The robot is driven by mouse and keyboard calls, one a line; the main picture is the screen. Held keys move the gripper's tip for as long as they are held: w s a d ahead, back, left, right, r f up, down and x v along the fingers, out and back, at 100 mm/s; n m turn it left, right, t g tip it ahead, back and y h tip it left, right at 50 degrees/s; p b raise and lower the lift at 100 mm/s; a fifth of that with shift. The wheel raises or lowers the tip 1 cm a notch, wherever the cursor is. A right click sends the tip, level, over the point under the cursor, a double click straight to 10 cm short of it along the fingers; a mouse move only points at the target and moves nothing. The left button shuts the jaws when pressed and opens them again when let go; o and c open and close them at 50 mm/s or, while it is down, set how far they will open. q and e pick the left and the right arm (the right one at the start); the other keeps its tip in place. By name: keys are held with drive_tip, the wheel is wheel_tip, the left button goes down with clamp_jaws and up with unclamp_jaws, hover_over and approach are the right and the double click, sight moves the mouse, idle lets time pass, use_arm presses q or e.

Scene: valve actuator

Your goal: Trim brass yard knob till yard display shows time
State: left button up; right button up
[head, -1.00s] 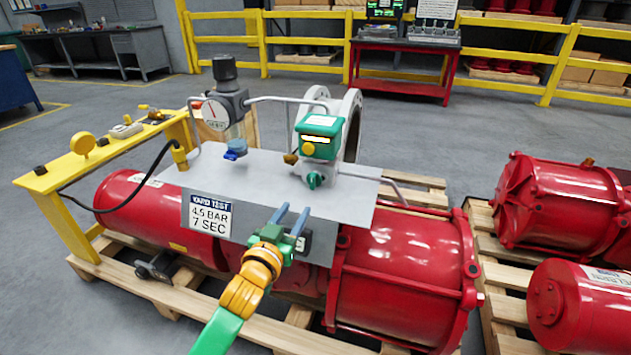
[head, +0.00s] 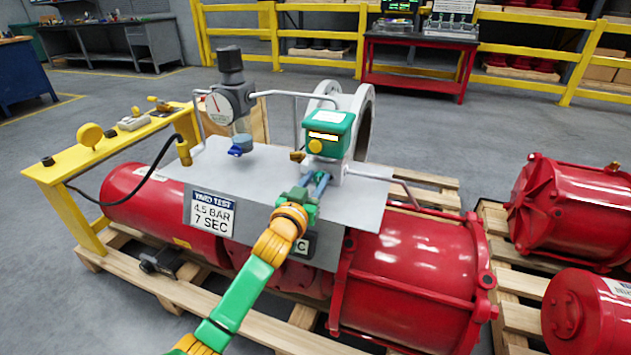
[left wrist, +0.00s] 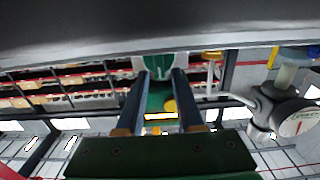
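A green box (head: 329,125) with a small lit display (head: 323,135) stands on the grey plate; the display's text is too small to read. A round gold knob (head: 315,146) sits on its front below the display. A small brass part (head: 297,156) sticks out at its lower left. My left gripper (head: 321,180) reaches just below the box, its blue fingers pointing at the green knob there, which they mostly hide. In the left wrist view, which is upside down, the fingers (left wrist: 158,76) stand apart with the green knob (left wrist: 159,62) at their tips; contact cannot be told. My right gripper is out of view.
A pressure gauge (head: 219,105) and a blue handle (head: 241,144) stand left of the box. Thin grey pipes run around it. A "YARD TEST 4.5 BAR 7 SEC" sign (head: 211,213) hangs on the plate's front. Red cylinders (head: 415,262) lie below. Yellow bench (head: 75,164) is at left.

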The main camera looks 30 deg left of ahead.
use_arm(q)
drive_tip(key=c, duration=0.3)
clamp_jaws()
